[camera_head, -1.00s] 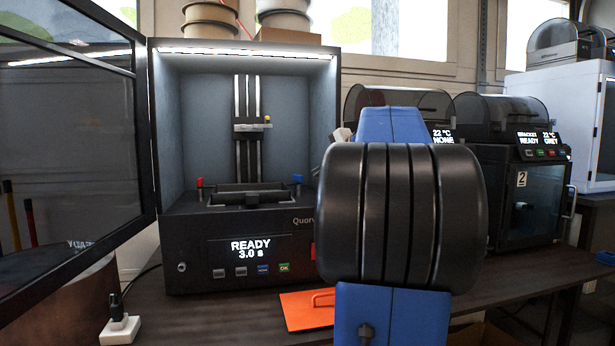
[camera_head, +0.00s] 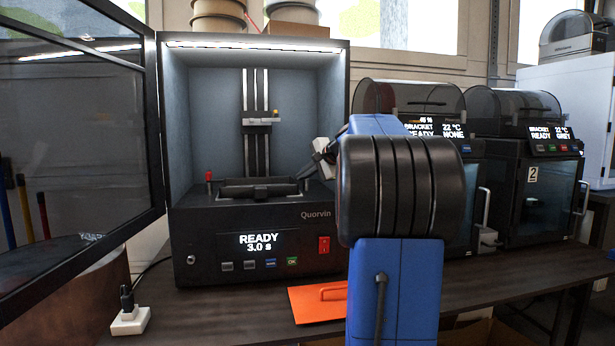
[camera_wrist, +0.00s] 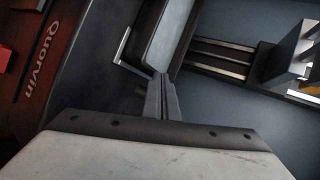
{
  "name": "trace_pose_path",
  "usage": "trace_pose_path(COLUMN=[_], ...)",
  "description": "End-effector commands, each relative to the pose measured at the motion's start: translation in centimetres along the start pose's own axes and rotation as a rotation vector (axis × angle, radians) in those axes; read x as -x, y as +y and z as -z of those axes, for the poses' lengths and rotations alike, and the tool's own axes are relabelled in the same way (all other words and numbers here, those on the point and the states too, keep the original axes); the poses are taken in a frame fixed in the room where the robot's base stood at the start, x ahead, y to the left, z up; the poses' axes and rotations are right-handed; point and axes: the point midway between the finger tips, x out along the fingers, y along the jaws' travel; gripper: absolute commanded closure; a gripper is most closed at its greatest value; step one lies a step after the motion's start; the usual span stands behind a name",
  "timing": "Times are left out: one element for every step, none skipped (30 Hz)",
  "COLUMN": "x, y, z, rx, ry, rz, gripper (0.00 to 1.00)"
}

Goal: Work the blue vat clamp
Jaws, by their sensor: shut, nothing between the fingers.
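The Quorvin printer (camera_head: 200,235) stands open on the bench, with its screen reading READY 3.0 s. Its dark vat (camera_head: 258,188) sits in the chamber. A red clamp (camera_head: 209,178) stands upright at the vat's left. The blue vat clamp, at the vat's right, is hidden behind my gripper (camera_head: 306,174). In the wrist view my gripper (camera_wrist: 163,98) has its fingers together and empty, close to the vat's edge. A thin bent grey metal piece (camera_wrist: 122,48) shows just left of the fingers; I cannot tell whether they touch it. No blue shows there.
The open tinted door (camera_head: 80,130) fills the left. Other printers (camera_head: 530,190) stand to the right.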

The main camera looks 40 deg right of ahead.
Motion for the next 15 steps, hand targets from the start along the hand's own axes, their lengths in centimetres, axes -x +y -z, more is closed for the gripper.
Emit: trace_pose_path(x=[-0.03, -0.03, -0.03, -0.03, -0.02, -0.02, -0.02, -0.02, -0.02, -0.04, -0.07, -0.15, -0.22, -0.29, -0.37], y=[-0.03, -0.04, -0.04, -0.04, -0.03, -0.03, -0.03, -0.03, -0.04, -0.05, -0.06, -0.09, -0.13, -0.19, -0.29], z=[-0.01, -0.01, -0.01, -0.01, -0.01, -0.01, -0.01, -0.01, -0.03, -0.07, -0.12, -0.24, -0.32, -0.44, -0.56], rx=[0.0, 0.0, 0.0, 0.0, 0.0, 0.0, 0.0, 0.0, -0.001, -0.002, -0.005, -0.011, -0.016, -0.023, -0.034], ry=[0.0, 0.0, 0.0, 0.0, 0.0, 0.0, 0.0, 0.0, 0.001, 0.003, 0.007, 0.016, 0.027, 0.039, 0.06], rz=[0.0, 0.0, 0.0, 0.0, 0.0, 0.0, 0.0, 0.0, 0.0, 0.0, -0.001, -0.002, -0.002, -0.003, -0.002], gripper=[1.0, 1.0, 1.0, 1.0, 1.0, 1.0, 1.0, 1.0, 1.0, 1.0, 1.0, 1.0, 1.0, 1.0, 1.0])
